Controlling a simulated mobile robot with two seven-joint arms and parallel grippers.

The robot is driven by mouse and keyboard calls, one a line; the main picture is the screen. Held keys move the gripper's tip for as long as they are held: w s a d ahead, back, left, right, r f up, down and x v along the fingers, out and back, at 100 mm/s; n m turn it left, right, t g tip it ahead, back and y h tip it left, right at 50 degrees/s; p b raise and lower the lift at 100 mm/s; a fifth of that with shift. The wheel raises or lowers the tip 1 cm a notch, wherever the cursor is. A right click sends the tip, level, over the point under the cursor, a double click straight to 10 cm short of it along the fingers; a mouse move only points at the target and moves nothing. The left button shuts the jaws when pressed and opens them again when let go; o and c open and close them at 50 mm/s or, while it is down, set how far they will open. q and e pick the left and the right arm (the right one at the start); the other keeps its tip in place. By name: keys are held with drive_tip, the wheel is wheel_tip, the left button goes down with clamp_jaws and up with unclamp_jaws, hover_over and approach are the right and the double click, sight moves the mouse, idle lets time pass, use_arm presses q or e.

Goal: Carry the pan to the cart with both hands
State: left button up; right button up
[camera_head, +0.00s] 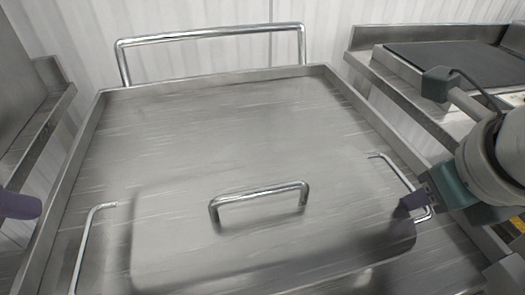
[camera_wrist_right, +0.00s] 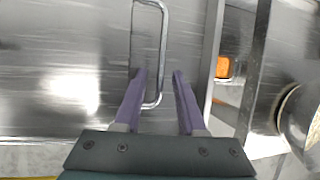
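The metal pan (camera_head: 160,225) lies on the top of the cart (camera_head: 210,120), inside its raised rim. A bar handle (camera_head: 258,192) stands on the pan's top, and wire handles show at its left (camera_head: 85,245) and right (camera_head: 405,180) sides. My right gripper (camera_head: 418,205) is at the right handle. In the right wrist view its purple fingers (camera_wrist_right: 158,85) are apart, with the near end of the handle (camera_wrist_right: 162,50) between them. My left gripper (camera_head: 20,205) shows only as a purple tip at the left edge, away from the left handle. The pan's near edge is partly cut off.
The cart's push bar (camera_head: 210,37) rises at its far end against a white corrugated wall (camera_head: 200,15). A metal counter (camera_head: 405,90) with a dark-topped unit (camera_head: 460,62) stands at the right. Another metal surface (camera_head: 45,120) stands close at the left.

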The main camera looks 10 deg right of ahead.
drive_tip(key=v, duration=1.2)
drive_tip(key=shift+a, duration=0.1)
